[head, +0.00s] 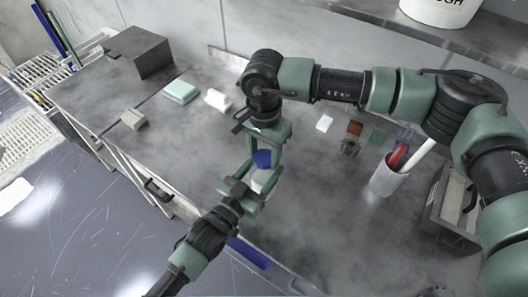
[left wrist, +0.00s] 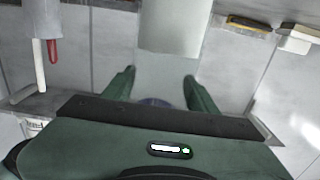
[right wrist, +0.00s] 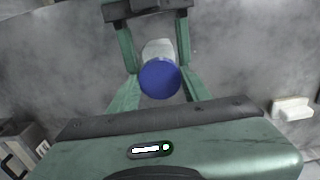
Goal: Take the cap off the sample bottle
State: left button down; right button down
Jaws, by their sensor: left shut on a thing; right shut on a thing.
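The sample bottle (head: 259,179) is white with a blue cap (head: 263,158). My left gripper (head: 256,186) is shut on the white body of the bottle, near the worktop's front edge. My right gripper (head: 262,163) comes from above, with its fingers shut on the cap. In the right wrist view the round cap (right wrist: 160,80) sits between my right fingers, with the white body (right wrist: 158,49) behind it between my left fingers. I cannot see a clear gap between cap and body.
A cup (head: 388,178) with red and white rods stands to the right, beside a drawer box (head: 449,212). A dark box (head: 139,52), a green-white block (head: 181,91) and a beige block (head: 133,119) are on the left.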

aim_at(264, 157)
jog(key=shift+r, duration=0.2)
jog(key=shift+r, duration=0.9)
jog(key=shift+r, duration=2)
pick_arm(q)
jog(key=shift+c, duration=1.9)
grip_release()
